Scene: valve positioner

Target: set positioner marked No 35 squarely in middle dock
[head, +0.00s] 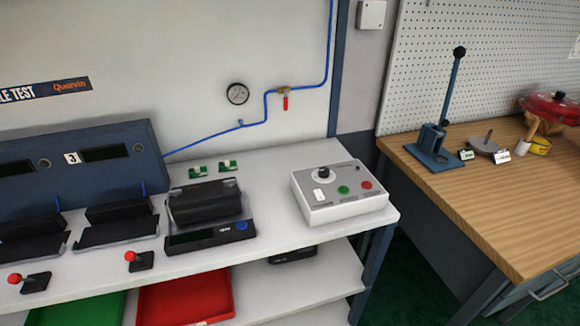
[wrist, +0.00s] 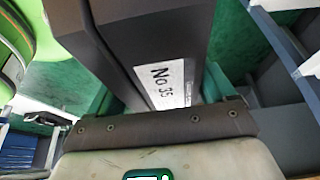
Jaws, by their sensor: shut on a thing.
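The positioner (wrist: 150,40) is a dark grey-brown block with a white label reading "No 35", seen close up in the wrist view. My gripper (wrist: 158,97) is shut on it, with green finger parts at its two sides. Its far end runs out of the picture. The head view shows neither the gripper nor the positioner. There, two black docks with angled backs stand on the white bench: the dock by the "3" plate (head: 115,226) and the one left of it (head: 30,240), which is cut by the picture's edge. Both look empty.
Red-knobbed levers (head: 140,261) stand before the docks. Red (head: 185,300) and green bins sit below. A wooden bench (head: 500,200) is at right.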

